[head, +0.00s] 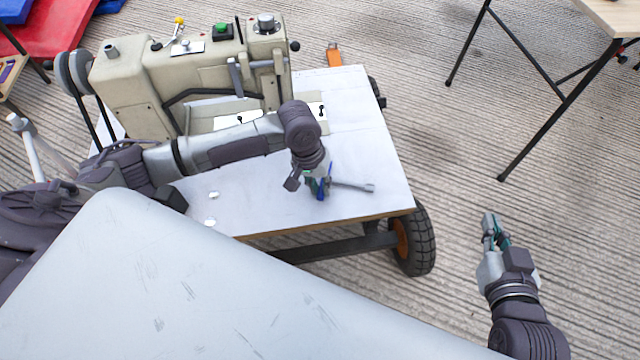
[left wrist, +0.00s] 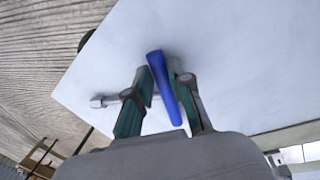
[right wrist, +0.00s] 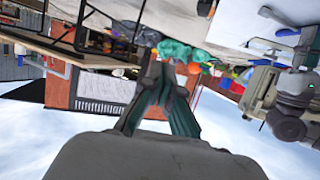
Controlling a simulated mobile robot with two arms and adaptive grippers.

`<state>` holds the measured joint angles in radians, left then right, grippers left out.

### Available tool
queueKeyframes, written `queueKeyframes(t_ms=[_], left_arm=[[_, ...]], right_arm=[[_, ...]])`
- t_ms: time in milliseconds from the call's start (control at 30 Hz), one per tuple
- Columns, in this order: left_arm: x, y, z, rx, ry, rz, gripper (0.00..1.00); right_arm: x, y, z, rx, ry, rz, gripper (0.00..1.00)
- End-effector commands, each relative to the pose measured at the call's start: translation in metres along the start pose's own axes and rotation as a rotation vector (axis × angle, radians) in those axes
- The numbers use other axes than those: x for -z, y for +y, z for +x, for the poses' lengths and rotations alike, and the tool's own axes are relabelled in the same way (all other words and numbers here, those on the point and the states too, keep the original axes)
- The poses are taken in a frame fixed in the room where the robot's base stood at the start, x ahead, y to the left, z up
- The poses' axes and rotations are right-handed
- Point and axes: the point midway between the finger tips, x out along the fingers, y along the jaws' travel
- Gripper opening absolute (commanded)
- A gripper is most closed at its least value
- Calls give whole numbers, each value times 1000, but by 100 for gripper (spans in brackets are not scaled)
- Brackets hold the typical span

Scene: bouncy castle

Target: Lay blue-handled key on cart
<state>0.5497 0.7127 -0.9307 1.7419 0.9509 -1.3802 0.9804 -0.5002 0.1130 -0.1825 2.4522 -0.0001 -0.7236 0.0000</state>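The blue-handled key has a blue handle (left wrist: 165,88) and a grey metal shaft (head: 353,186) that sticks out sideways from it. My left gripper (head: 319,188) is low over the front right part of the cart's white top (head: 375,150). In the left wrist view its fingers (left wrist: 164,88) are closed around the blue handle, and the left finger hides part of the shaft. The key is at or just above the cart top; I cannot tell if it touches. My right gripper (head: 491,228) is away to the right of the cart over the floor, its fingers together and empty.
A beige machine (head: 190,85) with a green button covers the back left of the cart. Small white pieces (head: 211,222) lie near the front left edge. A black wheel (head: 416,242) is under the right corner. A wooden-topped table (head: 610,15) stands at the upper right.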

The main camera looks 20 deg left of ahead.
Motion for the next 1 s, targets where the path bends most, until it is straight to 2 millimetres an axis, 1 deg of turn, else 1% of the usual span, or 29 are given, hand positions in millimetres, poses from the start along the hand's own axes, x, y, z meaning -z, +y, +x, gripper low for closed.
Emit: queueKeyframes(t_ms=[33, 100, 367, 467, 500, 667, 767, 867, 1000], left_arm=[[0, 0, 0, 0, 0, 0, 32], [0, 0, 0, 0, 0, 0, 43], [0, 0, 0, 0, 0, 0, 43], [0, 0, -3, -1, 0, 0, 43], [0, 0, -6, -1, 0, 0, 43], [1, 0, -23, -2, 2, -1, 43], [0, 1, -36, -1, 2, 1, 43], [1, 1, -51, -1, 2, 0, 43], [1, 0, -70, -1, 1, 0, 43]], right_arm=[[0, 0, 0, 0, -1, 0, 0], [0, 0, 0, 0, -1, 0, 0], [0, 0, 0, 0, -2, 0, 0], [-1, 0, 0, 0, -10, 0, 0], [-4, 1, -1, -2, -30, 0, 0], [-30, 5, -11, -12, -181, 1, 0], [-51, 8, -21, -19, -306, 2, 0], [-72, 11, -35, -26, -434, 4, 0], [-97, 14, -58, -36, -605, 8, 0]])
